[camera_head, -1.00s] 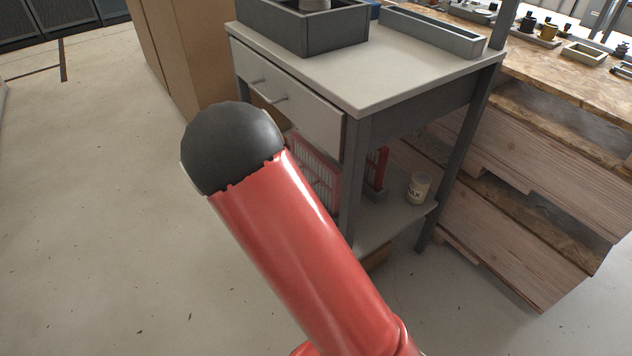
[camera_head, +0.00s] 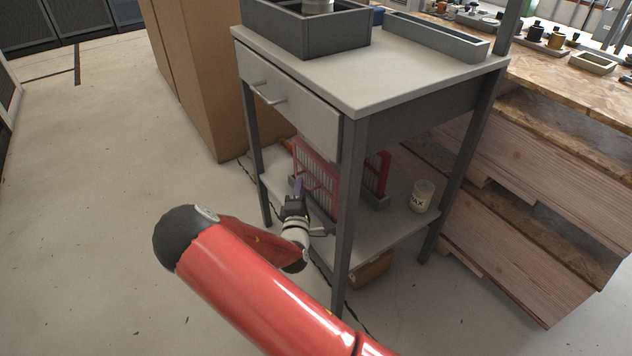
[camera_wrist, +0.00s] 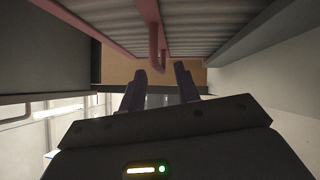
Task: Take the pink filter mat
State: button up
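The pink filter mat (camera_head: 308,162) has a pink frame with pale pleats and stands on the lower shelf of the grey workbench, under the drawer. In the wrist view its pink frame and a pink handle-like loop (camera_wrist: 156,40) show at the top, just beyond the fingertips. My gripper (camera_head: 297,187) is at the front of the mat. In the wrist view my gripper (camera_wrist: 160,80) has its two fingers apart with nothing between them, and the loop hangs near the gap. My gripper covers part of the mat in the head view.
A red-framed filter (camera_head: 377,174) stands behind and right of the pink one. A white jar (camera_head: 422,196) is at the shelf's right. Bench legs (camera_head: 347,215) and the drawer (camera_head: 290,95) bound the opening. A cardboard box (camera_head: 205,80) stands left; open floor lies at left.

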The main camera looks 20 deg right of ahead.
aim_at(310, 184)
jog(key=x, duration=0.3)
jog(key=shift+w, duration=0.1)
jog(key=shift+c, duration=0.2)
grip_shut()
